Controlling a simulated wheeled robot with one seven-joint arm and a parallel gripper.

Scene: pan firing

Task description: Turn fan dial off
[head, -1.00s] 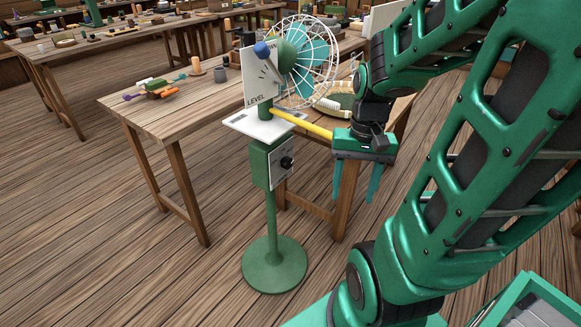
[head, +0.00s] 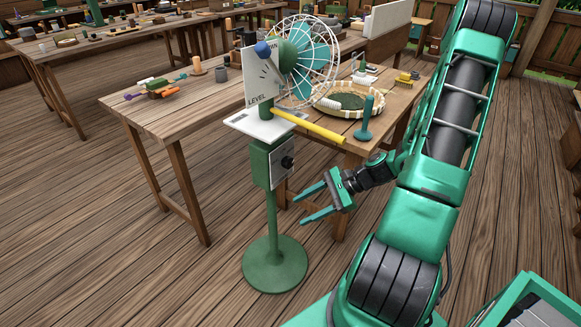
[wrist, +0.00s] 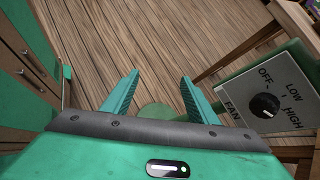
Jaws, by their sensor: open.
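The fan (head: 305,60) stands on a green post with a round base (head: 274,264). Its control box carries a grey panel with a black dial (head: 287,162), below the white shelf. In the wrist view the dial (wrist: 265,105) is at the right, on a panel marked FAN, OFF, LOW and HIGH. Its pointer mark is at the knob's lower edge, but I cannot tell the setting surely. My gripper (head: 307,204) is open and empty, to the right of and below the dial, apart from it. Its fingers (wrist: 155,95) point toward the post, left of the panel.
A yellow bar (head: 308,126) sticks out to the right above the dial. A white LEVEL board (head: 262,77) stands beside the fan. A wooden table (head: 170,115) with a woven basket (head: 345,106) is behind. The floor around the base is clear.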

